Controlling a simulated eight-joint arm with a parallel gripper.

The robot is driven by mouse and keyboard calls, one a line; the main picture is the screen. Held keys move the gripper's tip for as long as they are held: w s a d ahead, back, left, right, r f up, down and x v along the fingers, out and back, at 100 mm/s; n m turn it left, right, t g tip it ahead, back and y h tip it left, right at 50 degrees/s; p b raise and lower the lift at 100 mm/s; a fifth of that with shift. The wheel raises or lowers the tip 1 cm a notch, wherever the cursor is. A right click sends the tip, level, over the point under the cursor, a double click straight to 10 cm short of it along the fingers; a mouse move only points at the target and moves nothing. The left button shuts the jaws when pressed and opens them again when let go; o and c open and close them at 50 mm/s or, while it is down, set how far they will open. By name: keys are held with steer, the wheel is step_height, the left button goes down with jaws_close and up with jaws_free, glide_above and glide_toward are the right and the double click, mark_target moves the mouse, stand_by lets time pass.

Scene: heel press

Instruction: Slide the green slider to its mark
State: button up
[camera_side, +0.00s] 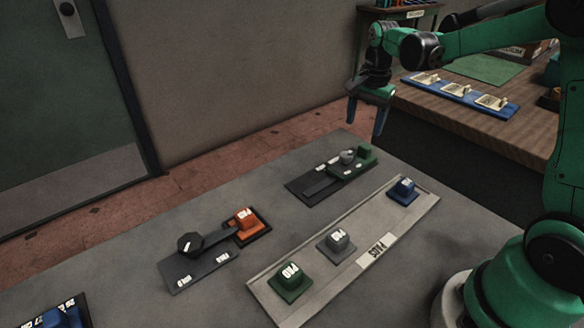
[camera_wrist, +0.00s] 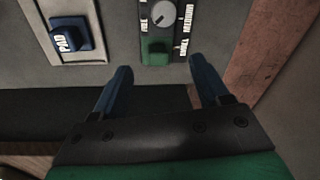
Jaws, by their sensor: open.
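The green slider (camera_side: 366,155) sits at the right end of a dark panel (camera_side: 300,187) with a slot along it. White printed labels lie along the panel; which one is the mark I cannot tell. In the wrist view the green slider (camera_wrist: 157,50) shows just beyond my fingertips, about midway between their lines. My gripper (camera_side: 364,127) is open and empty, fingers pointing down, above and behind the slider in the side view; my gripper (camera_wrist: 159,66) also fills the lower wrist view.
A pale strip (camera_side: 395,237) holds a green block (camera_side: 289,280), a grey block (camera_side: 336,241) and a blue block (camera_side: 403,190). A wooden bench (camera_side: 500,115) stands behind.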

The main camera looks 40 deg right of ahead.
mark_target(365, 146)
steer(key=d+f, duration=0.1)
steer(key=m, duration=0.1)
steer(key=d+f+m+g, duration=0.1)
steer(key=shift+w+d+f, duration=0.25)
steer(key=shift+d+f, duration=0.1)
steer(key=shift+f, duration=2.7)
jaws_close()
steer(key=shift+a, duration=0.1)
